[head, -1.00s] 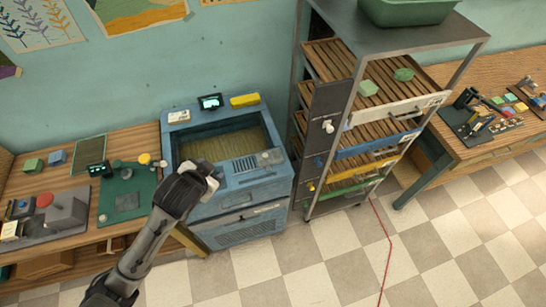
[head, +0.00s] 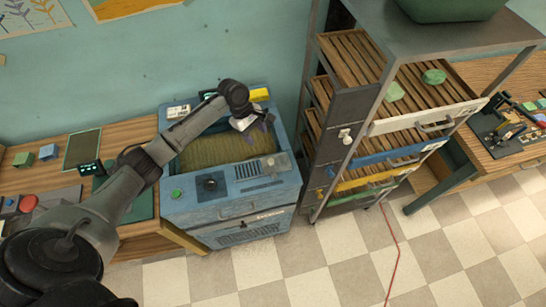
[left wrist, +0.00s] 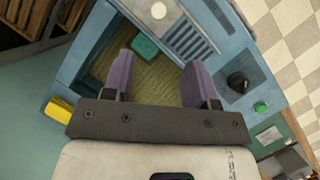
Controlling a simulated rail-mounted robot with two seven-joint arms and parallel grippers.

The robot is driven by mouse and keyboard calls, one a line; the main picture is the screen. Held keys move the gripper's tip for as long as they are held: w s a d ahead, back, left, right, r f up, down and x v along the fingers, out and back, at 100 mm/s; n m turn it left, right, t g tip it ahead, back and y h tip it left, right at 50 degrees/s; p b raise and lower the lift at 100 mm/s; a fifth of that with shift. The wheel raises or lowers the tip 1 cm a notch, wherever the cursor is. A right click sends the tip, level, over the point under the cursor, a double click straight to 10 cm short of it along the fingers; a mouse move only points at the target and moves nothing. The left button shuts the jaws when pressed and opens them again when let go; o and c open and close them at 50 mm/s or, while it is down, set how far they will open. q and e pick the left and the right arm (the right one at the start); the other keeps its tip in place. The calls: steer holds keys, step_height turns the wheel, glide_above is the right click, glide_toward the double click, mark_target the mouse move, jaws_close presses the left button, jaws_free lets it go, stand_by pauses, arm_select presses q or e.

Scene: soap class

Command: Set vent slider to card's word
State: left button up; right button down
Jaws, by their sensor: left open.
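The blue cabinet (head: 215,212) has an open basin with a straw-coloured floor (head: 220,150). A slotted vent (head: 250,168) sits on its front top panel, also seen in the left wrist view (left wrist: 186,37). A pale fitting (head: 279,161) stands at the vent's right end; I cannot tell if it is the slider. A teal block (left wrist: 145,45) lies in the basin. My right gripper is not in view.
A black knob (head: 211,185) and green button (head: 176,193) sit on the panel's left. A yellow block (head: 260,94) is on the back rim. A drawer rack (head: 345,100) stands close on the right.

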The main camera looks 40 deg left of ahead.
mark_target(270, 161)
arm_select(q)
steer(key=d+f+n, duration=0.1)
steer(key=f, duration=0.3)
steer(key=d+f, duration=0.2)
steer(key=f, duration=0.2)
steer(key=w+d+f+n, duration=0.1)
steer(key=d+f, duration=0.1)
steer(key=f, duration=0.2)
steer(key=shift+f+n, duration=0.3)
steer(key=shift+f, duration=0.05)
steer(key=shift+c, duration=0.2)
jaws_close()
